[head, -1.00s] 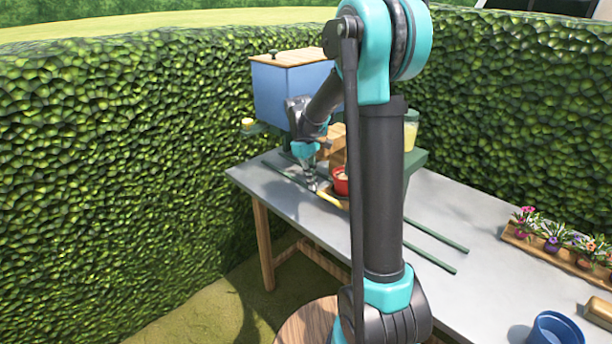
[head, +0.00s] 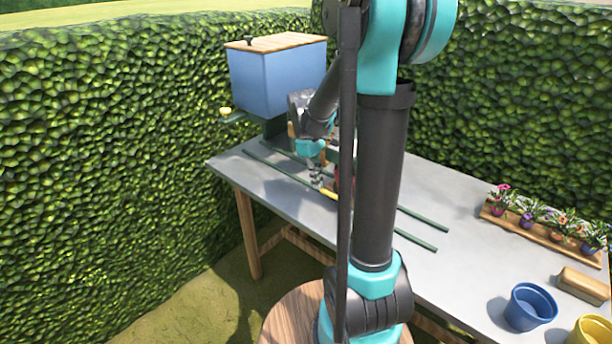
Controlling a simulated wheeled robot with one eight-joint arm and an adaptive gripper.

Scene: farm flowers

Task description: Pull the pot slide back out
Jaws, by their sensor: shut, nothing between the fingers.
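The pot slide shows only as a small yellow edge (head: 329,193) between the two green rails on the grey table. A red pot (head: 337,183) sits at the slide, mostly hidden behind my arm. My gripper (head: 318,184) points down, shut and empty, at the left end of the slide, next to the yellow edge. I cannot tell whether the fingertips touch the slide. The rails (head: 272,170) run from under the blue hopper (head: 277,83) toward the lower right, and my arm hides their middle.
A wooden tray (head: 497,216) of potted flowers stands at the right. A brown block (head: 584,285), a blue pot (head: 531,306) and a yellow pot (head: 591,335) are at the lower right. The table's left end (head: 232,168) is clear, with a tall hedge (head: 100,180) beyond.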

